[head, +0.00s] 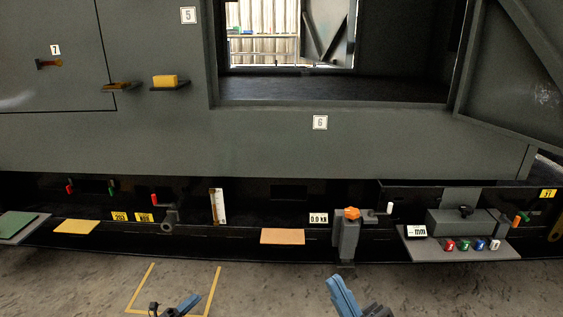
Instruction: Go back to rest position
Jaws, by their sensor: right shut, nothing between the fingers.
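My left gripper (176,307) shows at the bottom edge, left of the middle, over the floor by the yellow floor outline. Only a blue part and a dark part of it show, and I cannot tell whether it is open. My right gripper (342,295) shows at the bottom edge, right of the middle, with its blue fingers pointing up and to the left. It is shut with nothing held. Both grippers are low in front of the enclosure (265,142) and appear apart from it. The rest of both arms is out of the picture.
A grey clamp post with an orange knob (352,214) stands beyond my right gripper. A grey shelf (495,250) with several coloured pieces juts out at right. A green panel (18,227) is at far left. The floor (265,290) between my grippers is clear.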

